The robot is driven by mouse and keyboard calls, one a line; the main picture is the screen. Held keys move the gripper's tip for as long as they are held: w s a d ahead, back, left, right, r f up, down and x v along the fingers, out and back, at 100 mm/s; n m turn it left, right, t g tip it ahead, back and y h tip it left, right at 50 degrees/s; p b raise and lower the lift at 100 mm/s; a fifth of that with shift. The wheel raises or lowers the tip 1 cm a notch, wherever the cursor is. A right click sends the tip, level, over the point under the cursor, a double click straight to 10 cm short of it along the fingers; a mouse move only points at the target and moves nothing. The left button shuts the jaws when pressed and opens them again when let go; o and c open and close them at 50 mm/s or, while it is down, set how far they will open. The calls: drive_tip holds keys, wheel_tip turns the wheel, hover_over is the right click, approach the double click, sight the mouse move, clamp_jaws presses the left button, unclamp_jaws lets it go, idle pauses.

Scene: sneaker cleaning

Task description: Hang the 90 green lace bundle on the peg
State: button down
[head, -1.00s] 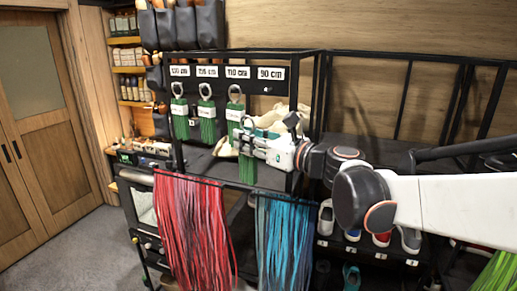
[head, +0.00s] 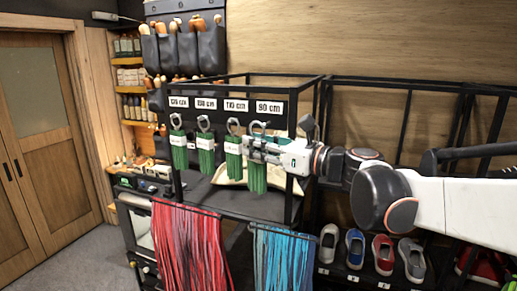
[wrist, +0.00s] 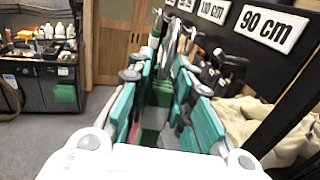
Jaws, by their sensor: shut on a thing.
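My gripper (head: 250,149) is shut on a green lace bundle (head: 257,178) just below the 90 cm label (head: 269,107). The bundle hangs straight down under the jaws, with a metal ring (head: 259,126) at its top. The ring is close to the label board; I cannot tell whether it is around the peg, which is hidden. In the wrist view my gripper (wrist: 165,100) has teal finger pads on both sides, with green between them, and the 90 cm label (wrist: 272,27) is at the upper right.
Other green bundles (head: 205,155) hang from rings to the left, the closest one (head: 233,162) right beside my gripper. Red laces (head: 188,245) and blue laces (head: 283,260) hang on the lower rail. A pale cloth-like item (head: 230,178) lies behind. Shoes (head: 383,255) stand lower right.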

drive_tip(key=w+d+f+b, duration=0.1)
drive_tip(key=w+d, duration=0.1)
drive_tip(key=w, duration=0.4)
drive_tip(key=shift+w+d+b, duration=0.15)
drive_tip(key=shift+b, duration=0.15)
idle(0.5)
drive_tip(key=shift+w+d+f, duration=0.1)
drive_tip(key=shift+w+f, duration=0.1)
drive_tip(key=shift+w, duration=0.05)
idle(0.3)
drive_tip(key=c, duration=1.3)
unclamp_jaws()
drive_tip(key=shift+c, duration=0.2)
